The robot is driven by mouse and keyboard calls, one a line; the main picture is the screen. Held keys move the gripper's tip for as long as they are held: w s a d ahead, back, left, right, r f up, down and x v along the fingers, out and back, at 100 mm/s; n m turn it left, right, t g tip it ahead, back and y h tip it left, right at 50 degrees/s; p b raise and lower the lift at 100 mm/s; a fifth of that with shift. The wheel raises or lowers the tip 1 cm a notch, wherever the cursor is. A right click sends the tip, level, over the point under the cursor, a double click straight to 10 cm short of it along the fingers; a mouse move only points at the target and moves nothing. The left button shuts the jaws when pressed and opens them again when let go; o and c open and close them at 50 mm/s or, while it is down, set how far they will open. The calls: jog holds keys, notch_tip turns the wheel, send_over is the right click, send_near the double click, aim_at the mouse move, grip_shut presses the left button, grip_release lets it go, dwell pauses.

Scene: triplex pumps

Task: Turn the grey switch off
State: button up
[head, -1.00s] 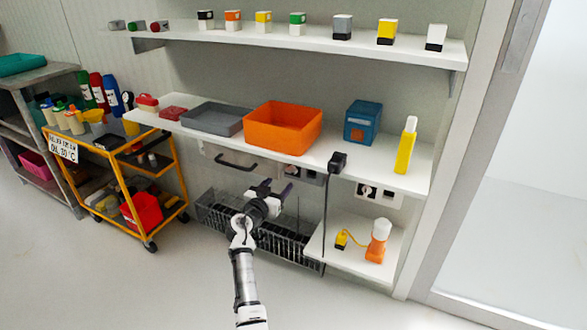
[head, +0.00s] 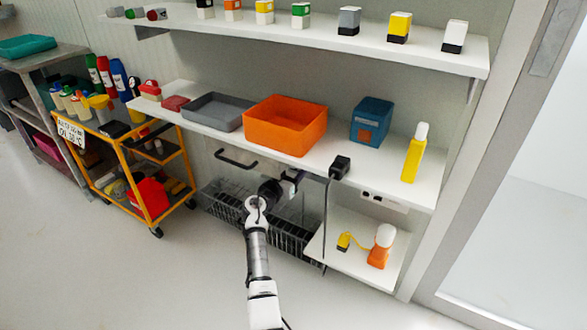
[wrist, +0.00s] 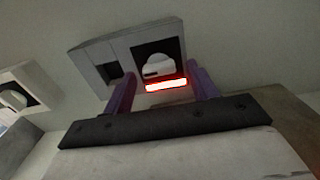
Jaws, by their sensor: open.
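The grey switch (wrist: 122,48) fills the upper middle of the wrist view as a grey plate with two dark recesses. Its right recess holds a rounded white part (wrist: 158,66). Below that is a bright white strip with a red border (wrist: 166,85). My gripper (wrist: 161,78) is open, its purple fingers on either side of the strip. I cannot tell whether the fingers touch the plate. In the head view my gripper (head: 291,178) is just under the front edge of the middle shelf. There the shelf edge and my gripper mostly hide the switch.
A lighter wall unit (wrist: 22,92) is left of the switch in the wrist view. In the head view, a black plug (head: 340,166) with a hanging cable is right of my gripper. A black handle (head: 235,160) is left.

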jog(key=shift+c, duration=0.2)
jog(key=c, duration=0.9)
jog(key=shift+c, duration=0.2)
jog(key=shift+n, duration=0.3)
jog(key=shift+w+a+f+n, duration=0.1)
jog(key=shift+n, duration=4.2)
jog(key=shift+a+n, duration=0.1)
jog(key=shift+n, duration=4.2)
